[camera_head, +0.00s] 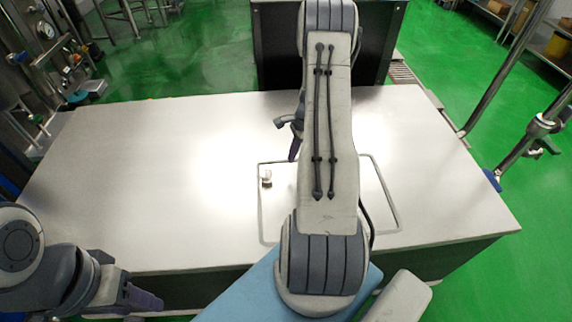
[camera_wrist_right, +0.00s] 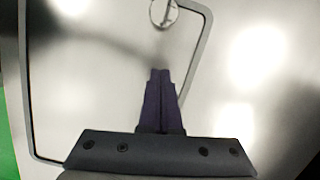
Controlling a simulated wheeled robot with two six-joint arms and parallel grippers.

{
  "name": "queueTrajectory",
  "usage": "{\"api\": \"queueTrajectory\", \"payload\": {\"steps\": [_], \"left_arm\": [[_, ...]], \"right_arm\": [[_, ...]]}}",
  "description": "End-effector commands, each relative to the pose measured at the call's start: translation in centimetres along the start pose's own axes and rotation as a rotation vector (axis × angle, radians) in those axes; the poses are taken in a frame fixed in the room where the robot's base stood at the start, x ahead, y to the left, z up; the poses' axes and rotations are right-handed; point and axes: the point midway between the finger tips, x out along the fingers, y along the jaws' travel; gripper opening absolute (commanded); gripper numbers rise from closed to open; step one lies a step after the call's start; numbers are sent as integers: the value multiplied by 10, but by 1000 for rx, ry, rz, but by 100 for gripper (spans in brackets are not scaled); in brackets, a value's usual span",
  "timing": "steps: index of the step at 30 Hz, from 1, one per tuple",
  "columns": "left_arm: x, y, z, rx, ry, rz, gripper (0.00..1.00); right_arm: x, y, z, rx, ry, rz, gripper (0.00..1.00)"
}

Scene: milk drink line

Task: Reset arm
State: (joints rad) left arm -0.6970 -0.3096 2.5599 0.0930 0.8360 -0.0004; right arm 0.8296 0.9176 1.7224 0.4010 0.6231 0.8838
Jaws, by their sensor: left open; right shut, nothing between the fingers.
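My right arm reaches from the bottom centre over the table (camera_head: 130,150) in the head view and hides part of its middle. My right gripper (camera_wrist_right: 160,72) is shut and empty in the right wrist view, its dark purple fingers together above the table top.
A rectangular outlined panel (camera_head: 260,215) is in the table top, with a small pale knob-like piece (camera_head: 266,178) at its left side. A round shiny piece (camera_wrist_right: 163,12) shows in the wrist view. A dark cabinet (camera_head: 275,50) stands behind. The table's left half is clear.

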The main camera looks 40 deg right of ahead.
Motion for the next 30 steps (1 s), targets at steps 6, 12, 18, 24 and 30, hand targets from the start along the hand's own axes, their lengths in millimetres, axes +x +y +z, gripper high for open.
{"api": "queueTrajectory", "payload": {"steps": [6, 12, 18, 24, 30], "left_arm": [[3, 0, 0, 0, 0, 0, 50], [4, 0, 0, 0, 0, 0, 50], [4, 0, 0, 0, 0, 0, 50], [3, 0, 0, 0, 0, 0, 50], [3, 0, 0, 0, 0, 0, 50]], "right_arm": [[-39, -1, 2, -3, 1, -2, 0], [-53, 0, 2, -3, 1, 1, 0], [-54, 0, 2, -2, 0, 1, 0], [-62, -1, 41, -137, 9, 14, 0], [-87, 27, 165, -612, 30, 64, 0]]}}
